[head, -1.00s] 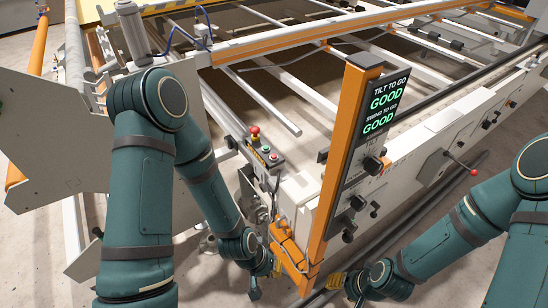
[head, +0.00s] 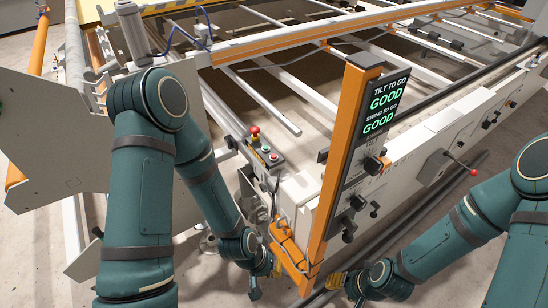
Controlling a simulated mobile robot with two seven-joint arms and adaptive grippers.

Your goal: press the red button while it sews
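A small control box (head: 258,152) stands at the near left corner of the gantry. It carries a red mushroom-headed button (head: 255,131) at its far end, a green button (head: 265,149), and a flat red button (head: 274,157) at its near end. My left gripper (head: 256,287) is low, below and nearer than the box, apart from the buttons; its fingers are small and partly hidden, so I cannot tell if they are open. My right gripper (head: 338,282) is low beside the foot of the orange post, also too unclear to judge. Nothing touches the buttons.
An orange post (head: 335,165) with a display (head: 383,103) reading "TILT TO GO GOOD" and "SWING TO GO GOOD" rises between my arms. A red-knobbed lever (head: 474,172) juts from the machine's front at right. Rails (head: 265,100) span behind the box. Space above the box looks clear.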

